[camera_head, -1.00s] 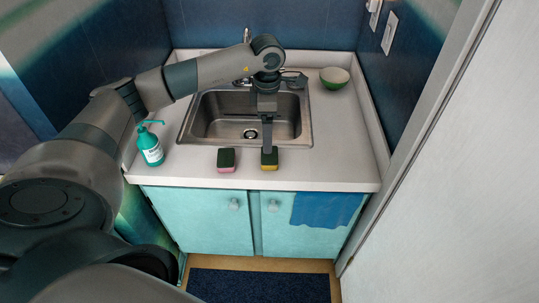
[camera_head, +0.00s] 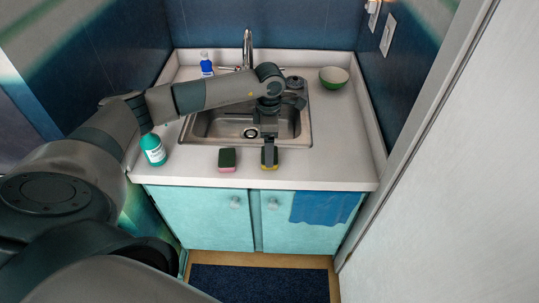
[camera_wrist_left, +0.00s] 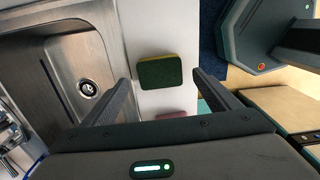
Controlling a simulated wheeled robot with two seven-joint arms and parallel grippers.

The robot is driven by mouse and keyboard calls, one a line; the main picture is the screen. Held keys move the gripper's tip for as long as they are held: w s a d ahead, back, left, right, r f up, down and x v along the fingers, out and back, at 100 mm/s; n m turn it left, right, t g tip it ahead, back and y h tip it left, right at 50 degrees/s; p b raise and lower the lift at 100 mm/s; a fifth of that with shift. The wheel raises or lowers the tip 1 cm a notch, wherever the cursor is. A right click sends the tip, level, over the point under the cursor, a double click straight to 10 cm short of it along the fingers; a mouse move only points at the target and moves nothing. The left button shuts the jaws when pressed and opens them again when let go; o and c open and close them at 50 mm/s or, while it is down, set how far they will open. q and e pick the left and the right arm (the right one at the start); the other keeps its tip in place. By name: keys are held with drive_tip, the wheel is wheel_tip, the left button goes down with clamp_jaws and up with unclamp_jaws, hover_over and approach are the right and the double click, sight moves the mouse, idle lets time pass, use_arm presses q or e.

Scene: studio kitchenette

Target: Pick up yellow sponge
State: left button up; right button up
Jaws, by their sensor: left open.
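The yellow sponge (camera_head: 276,165) has a dark green top and lies flat on the counter in front of the sink. In the left wrist view the sponge (camera_wrist_left: 160,71) shows its green top and a thin yellow edge. My left gripper (camera_head: 269,158) is over it in the head view and hides most of it. In the wrist view the left gripper (camera_wrist_left: 160,82) is open and empty, with the sponge in line with the gap between its fingers. I cannot tell whether the fingertips reach down beside it. My right gripper is not in view.
A pink sponge with a dark green top (camera_head: 227,161) lies just left of the yellow one. A teal soap bottle (camera_head: 153,150) stands at the counter's left. The sink (camera_head: 225,124) is behind the sponges. A green bowl (camera_head: 334,77) and a blue bottle (camera_head: 206,66) stand farther back.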

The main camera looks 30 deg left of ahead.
use_arm(q)
drive_tip(key=shift+f+p, duration=0.3)
drive_tip(key=shift+f, duration=1.05)
drive_tip(key=shift+c, duration=0.4)
drive_tip(key=c, duration=1)
